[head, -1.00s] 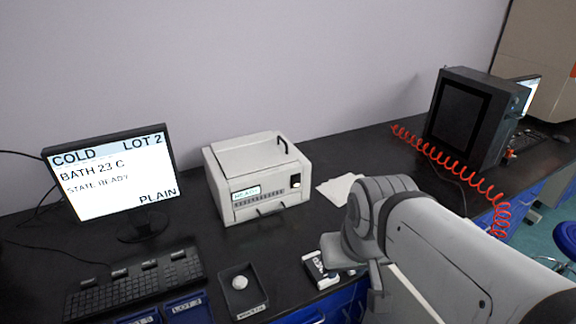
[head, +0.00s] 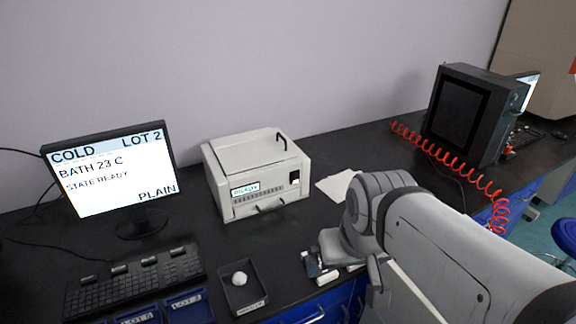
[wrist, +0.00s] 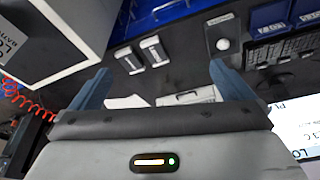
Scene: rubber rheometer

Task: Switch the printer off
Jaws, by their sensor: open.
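The printer is probably the light grey box (head: 258,178) on the black bench, right of the monitor in the head view. It has a small lit display (head: 245,190), a row of small marks and a dark-and-white switch (head: 294,178) at the right of its front. Its display is lit, but its text is too small to read surely. In the wrist view a pale part of it (wrist: 190,97) seems to show between the fingers. My gripper (wrist: 160,68) is open and empty, its two blue fingers wide apart, above the bench. In the head view my arm mostly hides it.
A monitor (head: 112,172) and keyboard (head: 135,280) stand left. A black dish (head: 242,288) holds a white round piece. Small white-and-dark items (wrist: 155,50) lie on the bench. Paper (head: 336,185) lies right of the box. A red coiled cable (head: 450,165) hangs by a dark machine (head: 465,120).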

